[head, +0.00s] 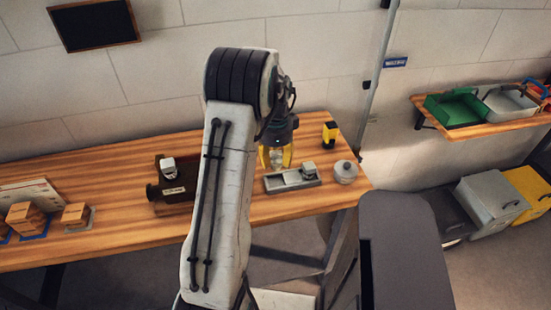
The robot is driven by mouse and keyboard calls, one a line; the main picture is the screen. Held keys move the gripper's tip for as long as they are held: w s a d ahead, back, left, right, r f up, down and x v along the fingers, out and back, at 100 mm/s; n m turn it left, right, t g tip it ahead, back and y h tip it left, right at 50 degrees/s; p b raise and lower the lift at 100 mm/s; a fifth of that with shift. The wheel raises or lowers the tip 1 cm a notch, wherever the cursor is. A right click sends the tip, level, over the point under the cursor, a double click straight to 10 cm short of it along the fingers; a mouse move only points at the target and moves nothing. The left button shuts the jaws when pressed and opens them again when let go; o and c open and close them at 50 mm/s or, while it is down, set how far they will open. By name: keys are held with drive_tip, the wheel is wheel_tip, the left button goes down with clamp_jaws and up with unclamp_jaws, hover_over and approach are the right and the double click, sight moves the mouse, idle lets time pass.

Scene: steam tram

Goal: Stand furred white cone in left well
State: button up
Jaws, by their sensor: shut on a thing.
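My gripper (276,157), with yellow fingers, hangs over the wooden bench near its middle right, partly behind my arm. It is shut on a small pale thing, which I take to be the furred white cone (286,156); its shape is hard to make out. Just below and to the right lies a long grey tray (276,187) with hollows. A small grey block (309,169) stands at its right end. The tray's left part lies close under the gripper, and whether they touch cannot be told.
A round grey lidded pot (345,172) and a yellow-black item (329,134) stand right of the tray. A dark machine (175,184) is left of my arm. Wooden blocks (27,219) sit far left. A shelf (478,128) holds a green bin (455,108). The bench between blocks and machine is clear.

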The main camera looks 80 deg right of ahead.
sight(276, 169)
drive_tip(key=shift+d+m, duration=0.1)
drive_tip(key=shift+m, duration=0.9)
drive_tip(key=shift+f, duration=0.3)
drive_tip(key=shift+f+b, duration=1.2)
drive_tip(key=shift+f, duration=0.85)
drive_tip(key=shift+f+b, duration=1.25)
drive_tip(key=o, duration=1.9)
drive_tip(key=shift+o, duration=0.2)
